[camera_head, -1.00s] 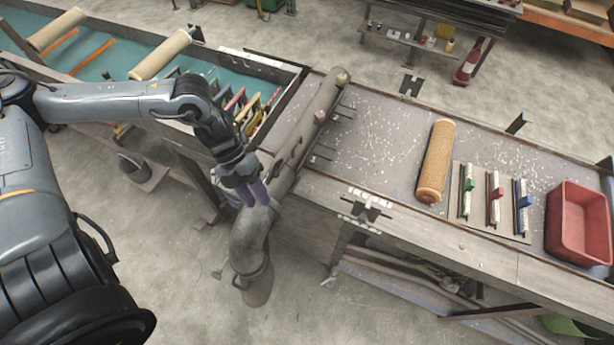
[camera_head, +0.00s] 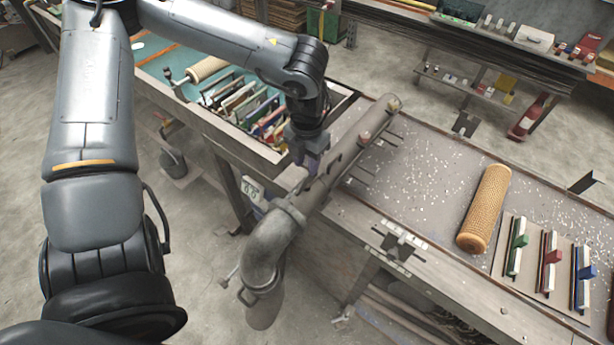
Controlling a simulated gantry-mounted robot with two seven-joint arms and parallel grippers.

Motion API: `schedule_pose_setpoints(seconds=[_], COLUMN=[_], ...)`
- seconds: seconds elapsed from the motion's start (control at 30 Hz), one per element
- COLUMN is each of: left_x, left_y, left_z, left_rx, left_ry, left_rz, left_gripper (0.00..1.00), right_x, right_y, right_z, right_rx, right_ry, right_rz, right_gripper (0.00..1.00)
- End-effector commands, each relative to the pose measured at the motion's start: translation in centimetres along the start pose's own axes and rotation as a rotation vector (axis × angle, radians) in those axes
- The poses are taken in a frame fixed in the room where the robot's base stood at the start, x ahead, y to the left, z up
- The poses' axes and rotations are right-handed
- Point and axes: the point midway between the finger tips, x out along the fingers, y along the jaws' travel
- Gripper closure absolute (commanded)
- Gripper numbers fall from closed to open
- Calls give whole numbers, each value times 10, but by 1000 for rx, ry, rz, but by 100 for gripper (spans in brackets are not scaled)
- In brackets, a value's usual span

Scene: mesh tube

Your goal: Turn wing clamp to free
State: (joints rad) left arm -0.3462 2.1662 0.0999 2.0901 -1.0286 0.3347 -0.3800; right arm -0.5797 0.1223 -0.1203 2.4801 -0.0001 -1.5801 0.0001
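A grey pipe (camera_head: 347,150) runs diagonally along the left end of the workbench. It joins a thick grey elbow (camera_head: 268,245) that goes down to the floor. A small dark lever-like part (camera_head: 300,186) sits on the pipe near the elbow; it may be the wing clamp, but it is too small to be sure. My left gripper (camera_head: 311,162) points down at the pipe just above this part, its purple-grey fingers partly hidden. I cannot tell whether they touch anything or how far apart they are. My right gripper is not in view.
The workbench (camera_head: 420,180) carries a tan mesh tube (camera_head: 484,208) and a board (camera_head: 511,272) with green, red and blue clamps. A teal-lined trough (camera_head: 160,65) with several coloured pieces lies behind my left arm. A low shelf (camera_head: 470,85) stands at the back.

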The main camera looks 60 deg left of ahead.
Motion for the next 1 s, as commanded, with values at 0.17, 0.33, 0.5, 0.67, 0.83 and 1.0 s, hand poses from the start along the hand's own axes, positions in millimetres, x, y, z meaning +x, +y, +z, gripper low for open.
schedule_pose_setpoints(seconds=[0.17,0.33,0.5,0.67,0.83,1.0], left_x=[31,51,61,64,64,64], left_y=[0,0,0,0,0,0], left_z=[-1,-1,0,0,0,0], left_rx=[-2,-1,-1,-1,-1,-1], left_ry=[4,4,1,1,0,0], left_rz=[-1,-1,-3,-3,-3,-3], left_gripper=[66,66,66,66,66,89], right_x=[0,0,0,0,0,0], right_y=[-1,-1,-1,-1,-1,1], right_z=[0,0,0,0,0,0], right_rx=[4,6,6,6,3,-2], right_ry=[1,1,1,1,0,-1], right_rz=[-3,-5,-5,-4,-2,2], right_gripper=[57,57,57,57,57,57])
